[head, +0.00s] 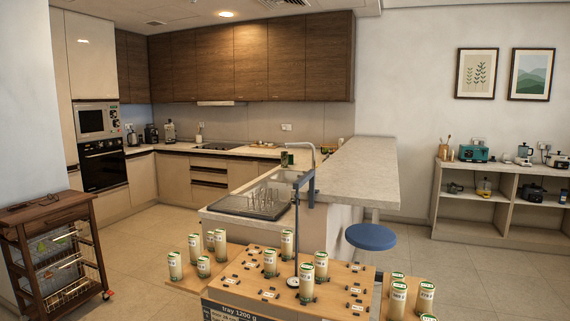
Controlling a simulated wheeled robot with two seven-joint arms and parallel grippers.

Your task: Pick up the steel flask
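I cannot pick out a steel flask for certain in the head view. A small dark jar-like object (284,158) stands by the sink, too small to identify. Small items on the right shelf unit include a pale kettle-like one (524,151); none is clearly a flask. Neither of my grippers is in view.
A wooden tray (240,284) with several pale, green-topped cans and a thin upright pole fills the near foreground. A wooden trolley (50,215) stands left, a blue stool (371,237) by the peninsula counter (350,172). Open floor lies right and between trolley and counter.

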